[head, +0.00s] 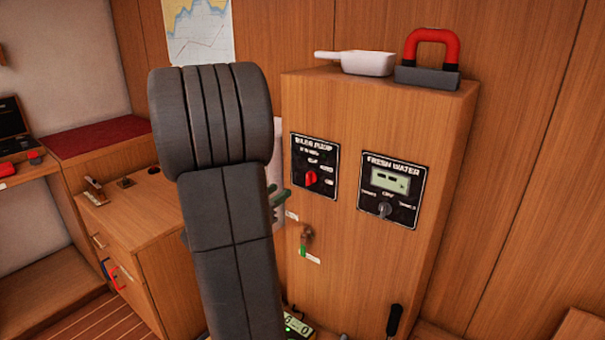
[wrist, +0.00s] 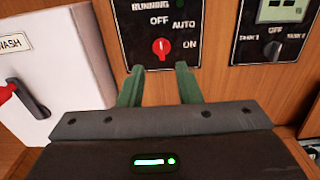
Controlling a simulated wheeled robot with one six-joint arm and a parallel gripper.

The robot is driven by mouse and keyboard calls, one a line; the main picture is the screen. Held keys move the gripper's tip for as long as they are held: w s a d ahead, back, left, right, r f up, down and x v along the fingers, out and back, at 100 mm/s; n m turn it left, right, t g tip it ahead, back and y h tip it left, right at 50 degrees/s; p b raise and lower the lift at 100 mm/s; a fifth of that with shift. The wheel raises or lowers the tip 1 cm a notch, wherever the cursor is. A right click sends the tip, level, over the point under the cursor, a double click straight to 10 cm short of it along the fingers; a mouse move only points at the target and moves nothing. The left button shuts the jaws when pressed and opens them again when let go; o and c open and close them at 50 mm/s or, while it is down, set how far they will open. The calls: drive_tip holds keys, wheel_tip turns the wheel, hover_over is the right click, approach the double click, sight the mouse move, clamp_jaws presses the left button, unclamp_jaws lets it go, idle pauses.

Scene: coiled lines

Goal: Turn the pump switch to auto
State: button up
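The pump switch is a red knob (head: 311,177) on the black bilge pump panel (head: 327,190) on the front of the wooden cabinet. In the wrist view the red knob (wrist: 161,50) sits below the OFF label, with AUTO to its upper right and ON to its right. Its pale mark seems to point up, towards OFF. My gripper (wrist: 159,76) is open, with its two green fingers apart and nothing between them. The fingers are just below the knob in the wrist view, apart from it. In the head view my arm hides most of the gripper.
The fresh water panel (head: 393,189) with a grey knob is right of the pump panel. A white box (wrist: 50,75) with a red-tipped lever is at left in the wrist view. A small tap (head: 305,236) sits below.

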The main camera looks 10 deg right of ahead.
sight(307, 175)
drive_tip(key=p+x, duration=0.1)
drive_tip(key=x, duration=1)
drive_tip(key=shift+w+d+f, duration=0.1)
drive_tip(key=shift+d, duration=0.15)
clamp_jaws()
